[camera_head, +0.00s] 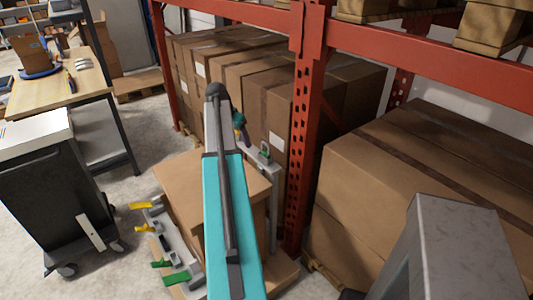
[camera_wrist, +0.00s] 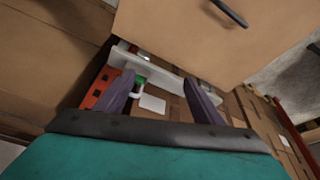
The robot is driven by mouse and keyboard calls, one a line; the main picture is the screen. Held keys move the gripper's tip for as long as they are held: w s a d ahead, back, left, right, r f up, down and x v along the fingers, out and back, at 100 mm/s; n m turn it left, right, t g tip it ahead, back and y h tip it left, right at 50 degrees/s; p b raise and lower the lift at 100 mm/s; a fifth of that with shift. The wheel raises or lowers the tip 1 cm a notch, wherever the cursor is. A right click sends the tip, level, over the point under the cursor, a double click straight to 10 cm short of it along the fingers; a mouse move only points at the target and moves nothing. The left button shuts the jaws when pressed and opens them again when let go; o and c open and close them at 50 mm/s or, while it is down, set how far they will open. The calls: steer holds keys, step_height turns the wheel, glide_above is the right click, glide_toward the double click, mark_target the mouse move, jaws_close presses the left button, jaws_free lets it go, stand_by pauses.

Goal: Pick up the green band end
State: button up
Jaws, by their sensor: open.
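A small green band end (camera_wrist: 139,82) shows in the wrist view on a pale grey holder (camera_wrist: 168,67), close beside the left finger. My gripper (camera_wrist: 163,90) is open, with its two dark purple fingers apart and nothing held between them. The left finger partly covers the green piece, so its full shape is hidden. In the head view the green band end (camera_head: 264,149) sits on top of a grey post-like holder, just right of and below my gripper (camera_head: 240,127). From these views I cannot tell whether a finger touches it.
More yellow pieces (camera_head: 142,205) and green pieces (camera_head: 177,278) sit on a grey rack left of my arm. A brown box (camera_head: 180,187) stands beside it. An orange rack upright (camera_head: 305,130) and stacked cartons (camera_head: 375,180) stand close on the right. Open floor lies left.

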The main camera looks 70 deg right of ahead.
steer(key=m, duration=0.2)
glide_toward(265, 143)
steer(key=shift+w+a+r+g, duration=0.3)
steer(key=shift+w+a+r, duration=0.05)
steer(key=shift+w+a, duration=0.1)
steer(key=shift+f, duration=0.1)
steer(key=shift+p+x, duration=0.9)
steer(key=shift+x, duration=3.35)
steer(key=shift+d, duration=0.2)
steer(key=shift+p+x, duration=0.6)
steer(key=shift+x, duration=0.2)
steer(key=shift+p+x, duration=0.55)
steer(key=shift+x, duration=1.2)
steer(key=shift+c, duration=0.2)
